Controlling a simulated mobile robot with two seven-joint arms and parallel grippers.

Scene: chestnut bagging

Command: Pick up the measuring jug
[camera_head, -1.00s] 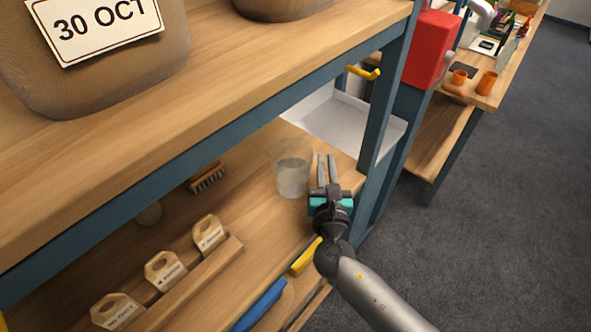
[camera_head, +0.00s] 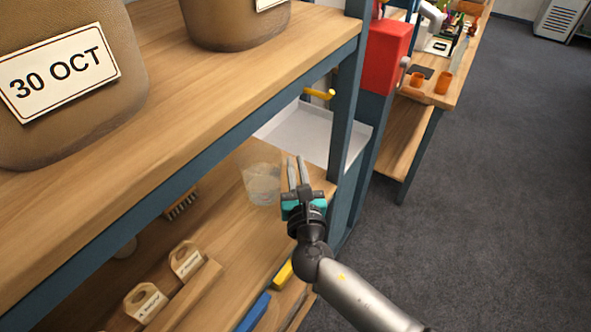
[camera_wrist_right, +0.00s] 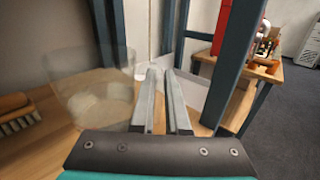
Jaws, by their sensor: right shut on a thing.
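The measuring jug (camera_head: 262,185) is a clear, see-through vessel at the right end of the lower wooden shelf in the head view. It also shows at the left of the right wrist view (camera_wrist_right: 95,95). My right gripper (camera_head: 296,162) is at the jug's right side, its two grey fingers nearly parallel with a narrow gap. In the wrist view the fingers (camera_wrist_right: 164,75) reach forward beside the jug wall. They are shut on the jug, apparently at its handle, which is hard to make out. I cannot tell whether the jug's base touches the shelf. My left gripper is out of view.
The upper shelf (camera_head: 215,85) overhangs the left, with a brown sack (camera_head: 75,140) on it. A blue post (camera_head: 344,120) and a white tray (camera_head: 310,135) stand close beyond the gripper. A brush (camera_head: 181,205) and wooden tags (camera_head: 186,262) lie left.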

